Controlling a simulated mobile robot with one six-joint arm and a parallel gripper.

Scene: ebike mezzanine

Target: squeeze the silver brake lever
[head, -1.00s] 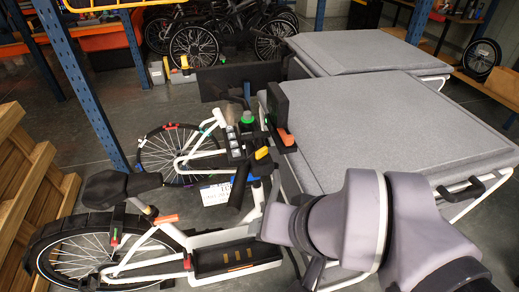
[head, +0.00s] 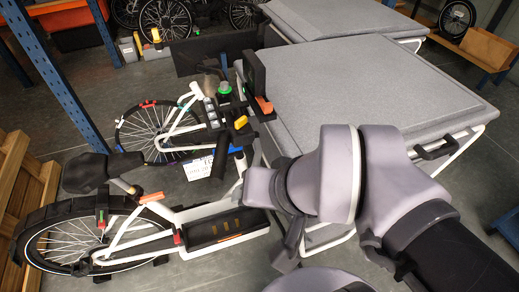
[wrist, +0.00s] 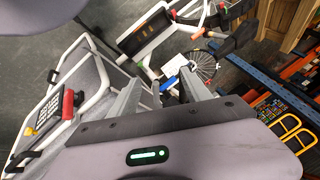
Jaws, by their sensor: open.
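A white cargo e-bike with a black seat (head: 100,170) stands left of centre in the head view. Its handlebar area (head: 225,112) carries dark grips and small coloured parts. I cannot make out the silver brake lever for certain; it is too small or hidden there. My gripper (wrist: 160,80) is open and empty in the wrist view, its two grey fingers apart. The white bike frame and a spoked wheel (wrist: 205,65) show beyond the fingers. In the head view, part of my gripper shows low beside the bike, below the grey cargo cover, apart from the handlebar.
A large grey cargo cover (head: 370,95) fills the right, with a second cover (head: 335,30) behind. A blue rack post (head: 65,85) and wooden pallets (head: 25,180) stand at left. A yellow rail (wrist: 290,135) shows in the wrist view. Some floor is clear at lower right.

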